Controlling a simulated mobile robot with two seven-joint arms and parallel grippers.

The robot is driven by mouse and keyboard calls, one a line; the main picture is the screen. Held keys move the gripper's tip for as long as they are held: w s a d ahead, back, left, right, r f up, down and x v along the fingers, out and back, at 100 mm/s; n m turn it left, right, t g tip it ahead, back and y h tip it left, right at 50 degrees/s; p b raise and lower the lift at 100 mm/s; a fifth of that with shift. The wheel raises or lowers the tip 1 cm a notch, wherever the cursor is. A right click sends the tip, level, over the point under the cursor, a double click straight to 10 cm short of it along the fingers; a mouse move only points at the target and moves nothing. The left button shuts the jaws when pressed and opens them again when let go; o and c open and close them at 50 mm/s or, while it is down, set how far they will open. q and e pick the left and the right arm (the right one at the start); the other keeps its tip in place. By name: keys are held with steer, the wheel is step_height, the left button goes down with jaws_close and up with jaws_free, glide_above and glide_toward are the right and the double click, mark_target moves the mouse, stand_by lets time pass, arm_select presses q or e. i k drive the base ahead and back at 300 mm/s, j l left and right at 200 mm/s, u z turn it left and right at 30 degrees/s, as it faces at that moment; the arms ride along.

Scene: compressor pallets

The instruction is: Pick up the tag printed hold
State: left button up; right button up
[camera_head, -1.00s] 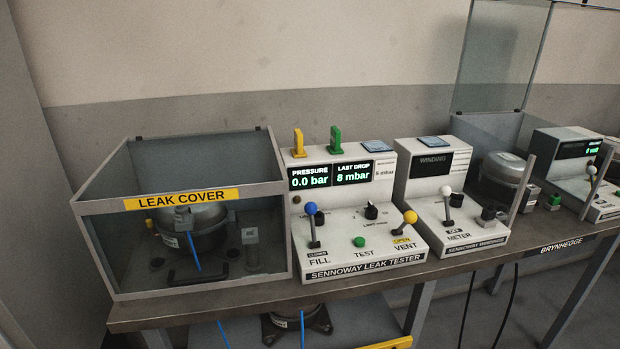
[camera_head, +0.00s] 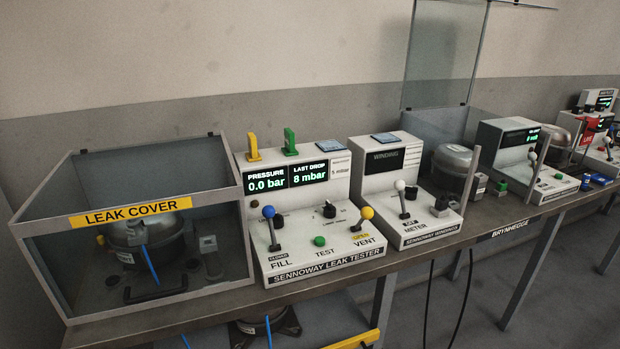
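No tag reading "hold" can be made out in this view. A yellow tag-like piece (camera_head: 252,147) and a green one (camera_head: 290,142) stand upright on top of the leak tester (camera_head: 318,245). The tester's displays read 0.0 bar pressure and 8 mbar last drop. It has a blue-knobbed fill lever (camera_head: 271,228), a green test button (camera_head: 319,241) and a yellow-knobbed vent lever (camera_head: 362,219). Neither of my grippers is in view.
The leak cover box (camera_head: 205,285) encloses a compressor (camera_head: 140,232) at left. Right of the tester stand the winding meter (camera_head: 405,232), another compressor (camera_head: 452,160) beneath a raised glass cover (camera_head: 440,60), and more test units along the bench (camera_head: 500,215).

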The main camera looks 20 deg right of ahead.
mark_target(253, 155)
steer(key=j+z, duration=0.3)
steer(key=z, duration=0.2)
steer(key=j+z, duration=0.25)
steer(key=z, duration=0.2)
steer(key=j+z, duration=0.15)
steer(key=j, duration=0.25)
steer(key=k+j+z, duration=0.15)
steer(key=j, duration=0.2)
steer(key=k+j, duration=0.1)
steer(key=j, duration=0.3)
steer(key=k+j, duration=0.15)
steer(key=j, duration=0.25)
steer(key=k+j+z, duration=0.1)
steer(key=j, duration=0.3)
